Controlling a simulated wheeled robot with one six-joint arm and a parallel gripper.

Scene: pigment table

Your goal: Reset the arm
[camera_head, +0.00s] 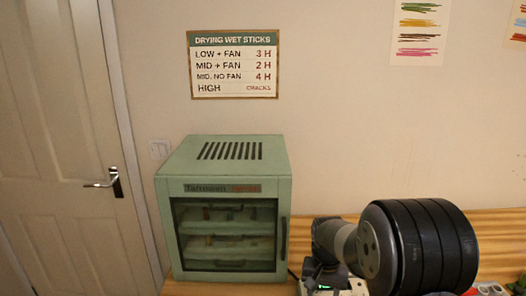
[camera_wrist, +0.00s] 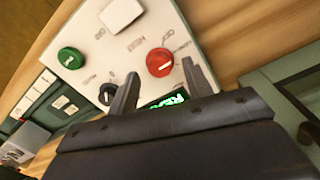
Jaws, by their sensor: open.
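My gripper (camera_wrist: 162,85) is open and empty in the wrist view, its two fingers apart over a white control panel (camera_wrist: 150,50). The panel carries a green knob (camera_wrist: 70,58), a red knob (camera_wrist: 160,62), a black knob (camera_wrist: 107,94) and a pale square switch (camera_wrist: 121,14). A green lit display (camera_wrist: 172,101) is partly hidden behind the gripper. In the head view my arm is at the lower right and hides most of the panel (camera_head: 352,287); my gripper's fingers do not show there.
A green drying cabinet (camera_head: 225,165) with a shut glass door stands on the wooden table (camera_head: 490,222), left of my arm. A sign (camera_head: 234,64) about drying wet sticks hangs on the wall. A white door (camera_head: 60,120) is at the far left.

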